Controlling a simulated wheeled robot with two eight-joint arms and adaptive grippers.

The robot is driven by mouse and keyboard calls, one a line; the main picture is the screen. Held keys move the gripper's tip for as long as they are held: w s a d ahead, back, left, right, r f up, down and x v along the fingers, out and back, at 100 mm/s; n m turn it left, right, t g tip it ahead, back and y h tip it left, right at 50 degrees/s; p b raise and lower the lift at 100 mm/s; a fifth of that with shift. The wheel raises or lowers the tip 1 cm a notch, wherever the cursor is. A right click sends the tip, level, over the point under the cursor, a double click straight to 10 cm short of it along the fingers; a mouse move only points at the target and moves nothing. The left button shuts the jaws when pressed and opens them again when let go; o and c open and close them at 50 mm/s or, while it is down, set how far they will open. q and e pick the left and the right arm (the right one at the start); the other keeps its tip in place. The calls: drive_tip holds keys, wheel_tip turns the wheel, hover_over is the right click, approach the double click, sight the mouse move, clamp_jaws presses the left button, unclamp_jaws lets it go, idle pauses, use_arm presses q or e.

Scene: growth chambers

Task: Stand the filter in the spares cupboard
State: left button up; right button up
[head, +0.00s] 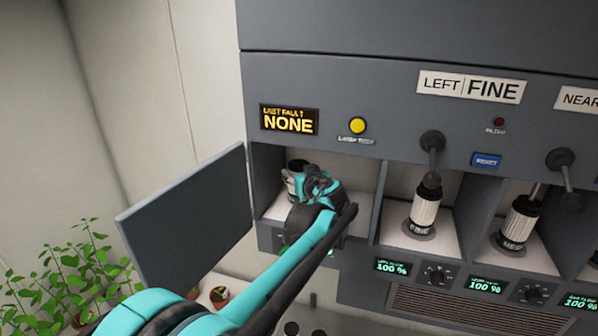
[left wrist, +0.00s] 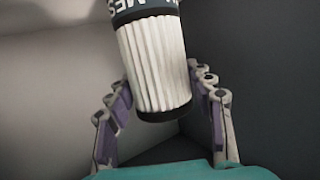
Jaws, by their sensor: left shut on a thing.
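The filter (left wrist: 155,65) has a white pleated body with a dark base and a dark lettered collar. In the left wrist view it stands between the fingers of my left gripper, slightly tilted in the picture. My left gripper (head: 297,182) is shut on it, inside the spares cupboard (head: 352,170), the leftmost open bay. In the head view my wrist hides most of the filter. Whether its base touches the cupboard floor cannot be told. The cupboard door (head: 190,222) is swung open to the left. My right gripper is not in view.
Two bays to the right hold a filter marked FINE (head: 424,208) and another filter (head: 521,222), each under a black lever. The door's edge is close to my left arm.

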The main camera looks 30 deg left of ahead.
use_arm(q)
drive_tip(key=shift+f, duration=0.1)
drive_tip(key=shift+s+d, duration=0.1)
drive_tip(key=shift+d, duration=0.05)
drive_tip(key=shift+f+b, duration=0.15)
drive_tip(key=shift+b, duration=0.15)
drive_tip(key=o, duration=1.4)
drive_tip(key=shift+r+p, duration=0.35)
drive_tip(key=shift+r, duration=0.05)
drive_tip(key=b+v, duration=0.2)
drive_tip(key=v, duration=1)
drive_tip(key=shift+f, duration=0.15)
